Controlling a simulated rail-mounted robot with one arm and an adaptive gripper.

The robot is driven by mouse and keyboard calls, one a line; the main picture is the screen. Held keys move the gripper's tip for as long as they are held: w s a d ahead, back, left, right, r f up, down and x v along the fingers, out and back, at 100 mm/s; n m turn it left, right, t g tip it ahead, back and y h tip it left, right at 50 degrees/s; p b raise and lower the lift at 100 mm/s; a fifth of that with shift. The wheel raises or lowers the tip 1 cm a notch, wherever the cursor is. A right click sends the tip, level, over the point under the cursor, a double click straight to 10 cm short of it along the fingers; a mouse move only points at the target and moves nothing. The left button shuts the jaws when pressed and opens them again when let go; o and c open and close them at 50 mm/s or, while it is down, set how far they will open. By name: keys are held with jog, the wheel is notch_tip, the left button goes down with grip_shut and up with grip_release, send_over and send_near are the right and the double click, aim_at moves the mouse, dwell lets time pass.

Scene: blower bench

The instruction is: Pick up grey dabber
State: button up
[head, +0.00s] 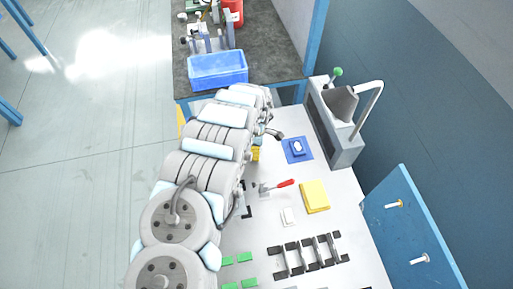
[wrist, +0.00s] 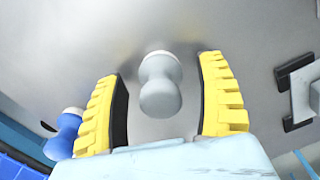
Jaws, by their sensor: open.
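In the wrist view, the grey dabber (wrist: 160,85) stands between the two yellow-and-black fingers of my gripper (wrist: 163,98). The fingers are apart, with a visible gap on each side of the dabber. It has a rounded grey knob, a narrower waist and a pale base against the grey bench top. In the head view my arm covers most of the gripper, and only a bit of yellow shows beside it. I cannot make out the grey dabber there.
A blue dabber (wrist: 66,132) stands left of my gripper in the wrist view. In the head view, a blue pad (head: 296,158), a yellow block (head: 314,196), a red-handled tool (head: 285,183) and dark brackets (head: 308,256) lie on the bench. A blue bin (head: 217,72) stands behind.

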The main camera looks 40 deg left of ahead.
jog(key=shift+s+f, duration=0.1)
jog(key=shift+f, duration=0.3)
jog(key=c, duration=1.3)
jog(key=shift+r, duration=0.15)
notch_tip(320, 180, up, 4)
jog(key=p, duration=0.3)
jog(key=shift+d, duration=0.15)
jog(key=s+d+r+p, duration=0.2)
jog(key=s+r+p, duration=0.1)
jog(key=p, duration=0.5)
jog(key=s+d+r+p, duration=0.3)
jog(key=s+p, duration=0.1)
jog(key=p, duration=0.4)
jog(key=s+d+r+p, duration=0.2)
jog(key=s+p, duration=0.2)
jog(key=p, duration=0.4)
jog(key=shift+s+d+r+p, duration=0.2)
jog(key=shift+s+r+p, duration=0.1)
jog(key=shift+r+p, duration=0.1)
